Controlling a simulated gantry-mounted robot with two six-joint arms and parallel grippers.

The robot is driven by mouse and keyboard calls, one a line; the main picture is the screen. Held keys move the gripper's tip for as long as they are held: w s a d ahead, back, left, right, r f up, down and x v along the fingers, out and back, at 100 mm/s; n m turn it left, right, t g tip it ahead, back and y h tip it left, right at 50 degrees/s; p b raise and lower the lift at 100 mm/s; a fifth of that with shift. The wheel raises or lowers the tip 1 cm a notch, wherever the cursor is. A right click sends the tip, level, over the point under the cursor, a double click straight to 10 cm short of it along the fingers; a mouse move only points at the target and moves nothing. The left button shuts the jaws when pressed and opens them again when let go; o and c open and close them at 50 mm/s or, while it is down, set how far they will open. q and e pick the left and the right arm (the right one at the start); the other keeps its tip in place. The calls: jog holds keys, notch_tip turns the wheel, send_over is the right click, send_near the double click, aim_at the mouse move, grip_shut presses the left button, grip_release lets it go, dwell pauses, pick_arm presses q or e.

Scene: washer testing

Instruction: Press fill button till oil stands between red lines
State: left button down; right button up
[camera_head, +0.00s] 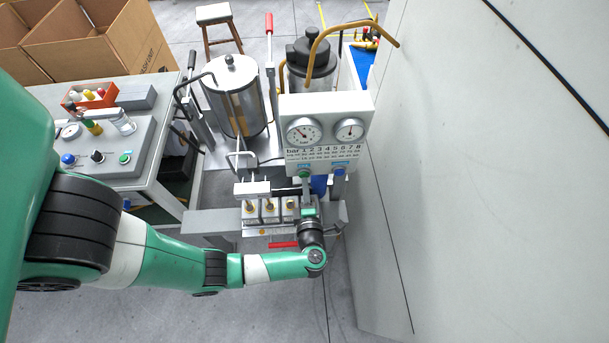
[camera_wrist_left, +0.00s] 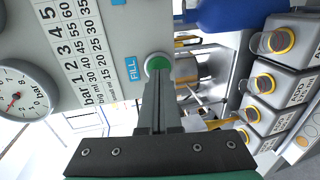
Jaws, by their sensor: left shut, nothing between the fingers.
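The green fill button (camera_wrist_left: 158,62) sits beside a blue FILL label (camera_wrist_left: 133,69) on the grey gauge panel (camera_wrist_left: 100,25). In the head view the button (camera_head: 304,173) is at the panel's lower edge. My left gripper (camera_wrist_left: 157,80) is shut and empty, with its fingertips at the button, overlapping its lower edge. Whether they touch or press it cannot be told. In the head view my left gripper (camera_head: 307,188) is just below the panel. A metal tank (camera_head: 225,95) stands behind with a strip on its side. The oil level and red lines cannot be made out. My right gripper is not in view.
Two dials sit on the panel, the left one (camera_head: 304,131) and the right one (camera_head: 349,131). A blue button (camera_head: 339,170) is right of the green one. Several labelled blocks (camera_wrist_left: 259,115) stand close by. A side table (camera_head: 120,170) is at left, a wall at right.

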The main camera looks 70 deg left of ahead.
pick_arm(q)
jog(key=p+v, duration=0.1)
jog(key=v, duration=0.4)
jog(key=shift+d+r, duration=0.1)
jog(key=shift+d, duration=0.25)
jog(key=f+v, duration=0.1)
jog(key=v, duration=0.5)
jog(key=shift+b, duration=0.4)
jog(key=shift+f, duration=0.1)
dwell(1.0)
